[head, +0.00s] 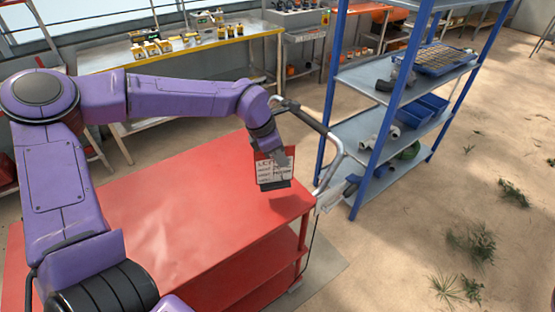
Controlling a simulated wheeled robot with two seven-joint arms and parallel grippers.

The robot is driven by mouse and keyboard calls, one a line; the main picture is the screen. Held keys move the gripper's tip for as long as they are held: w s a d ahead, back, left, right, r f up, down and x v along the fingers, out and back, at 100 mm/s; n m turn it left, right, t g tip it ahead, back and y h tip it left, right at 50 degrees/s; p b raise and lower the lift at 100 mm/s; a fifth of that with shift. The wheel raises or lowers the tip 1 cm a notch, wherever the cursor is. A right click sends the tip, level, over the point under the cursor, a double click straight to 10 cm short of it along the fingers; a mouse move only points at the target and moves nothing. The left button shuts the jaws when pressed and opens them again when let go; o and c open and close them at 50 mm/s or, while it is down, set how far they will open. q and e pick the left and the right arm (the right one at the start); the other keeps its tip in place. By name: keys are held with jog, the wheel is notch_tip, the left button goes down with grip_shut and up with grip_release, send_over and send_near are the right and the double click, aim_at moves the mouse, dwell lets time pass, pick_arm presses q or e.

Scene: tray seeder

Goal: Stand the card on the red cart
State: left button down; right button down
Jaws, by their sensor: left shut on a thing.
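The card (270,173) is white with dark printed lines, a red upper edge and a dark strip along its bottom. It is upright over the far right part of the red cart (190,218), near the handle end. My left gripper (279,156) reaches down from above and is shut on the card's upper part. I cannot tell whether the card's bottom touches the cart top. My right gripper is not in view.
The cart's grey handle (330,144) rises just right of the card. A blue shelf rack (378,118) with pipes and blue bins stands to the right. A workbench (180,50) with small yellow boxes is behind. The cart's top is otherwise clear.

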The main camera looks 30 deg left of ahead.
aim_at(279, 167)
pick_arm(q)
jog(key=f, duration=0.1)
jog(key=w+a+f, duration=0.1)
jog(key=f, duration=0.3)
jog(key=shift+w+a+f+p, duration=0.1)
jog(key=shift+w+a+p, duration=0.1)
jog(key=shift+p, duration=0.1)
jog(key=shift+d, duration=0.1)
jog(key=shift+s, duration=0.1)
jog(key=c, duration=1.6)
grip_release()
jog(key=shift+f, duration=0.15)
jog(key=shift+c, duration=0.2)
jog(key=o, duration=0.4)
jog(key=shift+r, duration=0.35)
jog(key=v, duration=1.1)
jog(key=shift+s+r+b, duration=0.1)
jog(key=shift+r+b, duration=0.15)
jog(key=shift+b, duration=0.15)
